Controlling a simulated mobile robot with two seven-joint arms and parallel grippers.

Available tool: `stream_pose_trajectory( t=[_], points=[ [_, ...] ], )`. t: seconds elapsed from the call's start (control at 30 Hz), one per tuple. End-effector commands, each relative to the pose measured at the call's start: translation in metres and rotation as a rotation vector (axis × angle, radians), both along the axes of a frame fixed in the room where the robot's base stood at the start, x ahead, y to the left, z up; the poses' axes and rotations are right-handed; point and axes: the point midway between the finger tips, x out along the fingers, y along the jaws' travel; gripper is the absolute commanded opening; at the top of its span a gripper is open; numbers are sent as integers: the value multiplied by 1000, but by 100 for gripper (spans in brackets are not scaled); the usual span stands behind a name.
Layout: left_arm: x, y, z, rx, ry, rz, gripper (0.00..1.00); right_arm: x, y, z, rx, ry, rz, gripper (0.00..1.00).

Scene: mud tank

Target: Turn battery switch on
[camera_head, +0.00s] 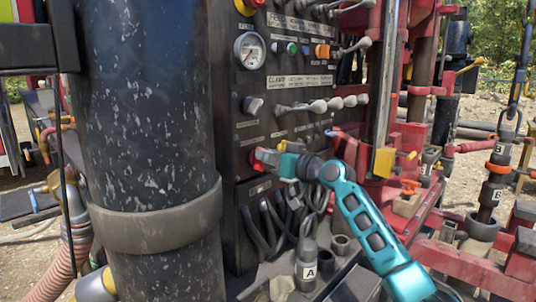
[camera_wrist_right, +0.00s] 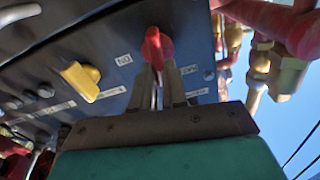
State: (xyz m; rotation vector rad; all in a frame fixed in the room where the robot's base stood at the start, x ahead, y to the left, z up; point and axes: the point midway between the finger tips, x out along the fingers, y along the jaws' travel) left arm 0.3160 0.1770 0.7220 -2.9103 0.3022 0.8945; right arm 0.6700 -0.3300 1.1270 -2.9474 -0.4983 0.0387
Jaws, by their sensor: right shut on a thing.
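The battery switch (camera_head: 264,160) is a red handle low on the black control panel in the head view. In the right wrist view, its red knob (camera_wrist_right: 157,45) stands out from the panel between two small white labels, and the left one seems to read "ON" upside down. My right gripper (camera_head: 284,163), on the teal arm, reaches the panel from the right. In the wrist view its fingers (camera_wrist_right: 159,88) are closed together on the red knob. The fingertips partly cover the knob in the head view. My left gripper is not in view.
A yellow knob (camera_wrist_right: 80,78) sits beside the switch in the wrist view. Above are a gauge (camera_head: 250,51) and a row of silver levers (camera_head: 322,105). Looped black cables (camera_head: 278,222) hang below. A thick dark pipe (camera_head: 148,110) stands left, and red machinery (camera_head: 400,150) right.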

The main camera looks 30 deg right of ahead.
Motion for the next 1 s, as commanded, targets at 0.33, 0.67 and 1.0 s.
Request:
stream_pose_trajectory(
  t=[0.33, 0.67, 1.0],
  points=[
    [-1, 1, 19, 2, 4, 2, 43, 2, -4, 0, 302, 107, 0, 0],
    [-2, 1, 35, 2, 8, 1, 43, 3, -8, -2, 598, 209, 0, 0],
    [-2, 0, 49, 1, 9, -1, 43, 4, -10, -7, 903, 315, 0, 0]
  ],
)
